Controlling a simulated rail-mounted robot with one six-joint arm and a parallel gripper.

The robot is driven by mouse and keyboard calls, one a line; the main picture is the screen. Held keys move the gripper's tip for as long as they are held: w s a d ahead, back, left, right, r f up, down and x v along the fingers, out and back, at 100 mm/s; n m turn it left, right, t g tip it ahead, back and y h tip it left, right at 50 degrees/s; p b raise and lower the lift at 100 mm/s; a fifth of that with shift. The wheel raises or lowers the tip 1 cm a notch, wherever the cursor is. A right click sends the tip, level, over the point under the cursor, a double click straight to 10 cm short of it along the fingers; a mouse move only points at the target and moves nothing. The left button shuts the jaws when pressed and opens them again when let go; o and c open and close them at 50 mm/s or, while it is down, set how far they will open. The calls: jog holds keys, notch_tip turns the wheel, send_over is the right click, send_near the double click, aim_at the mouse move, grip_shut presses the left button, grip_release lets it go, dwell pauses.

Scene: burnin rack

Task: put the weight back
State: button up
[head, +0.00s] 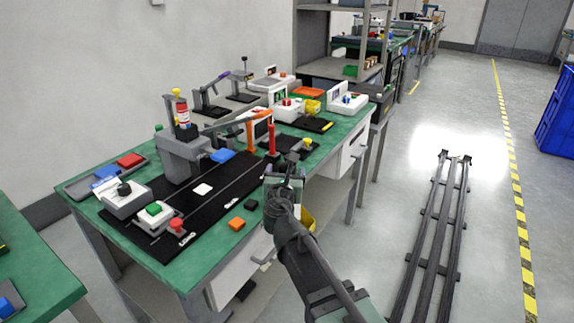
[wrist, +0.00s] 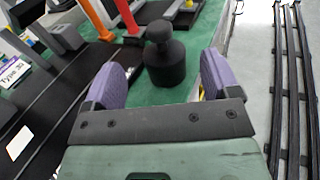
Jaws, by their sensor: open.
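A black weight (wrist: 165,62) with a round knob on top stands upright on the green tabletop in the wrist view. My gripper (wrist: 163,80) is open, with one purple finger pad on each side of the weight in the picture. Clear green shows between the weight and each pad, so neither seems to touch it. How far down the pads reach beside it I cannot tell. In the head view my gripper (head: 284,174) is over the table's right edge, and the weight is not clearly seen there, probably hidden behind the gripper.
A red post (head: 271,140) and an orange post (wrist: 92,20) stand just beyond the weight. Dark rails (head: 432,235) run along the floor at right.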

jog(key=s, duration=0.7)
jog(key=s+d+f+m+g+h, duration=0.25)
jog(key=d+f+m+g, duration=0.35)
jog(key=d+m, duration=0.55)
jog(key=s+d+f+m+g+h, duration=0.2)
jog(key=s+d+f+m+g, duration=0.35)
jog(key=d+m, duration=0.6)
jog(key=s+a+f+m+g+y, duration=0.2)
jog(key=s+f+m+g+y, duration=0.4)
jog(key=m, duration=0.6)
notch_tip(320, 180, up, 26)
jog(key=p, duration=2.4)
jog(key=shift+s+f+h+p, duration=0.2)
jog(key=shift+s+h+p, duration=0.2)
jog(key=shift+s+h, duration=0.05)
jog(key=shift+d, duration=0.1)
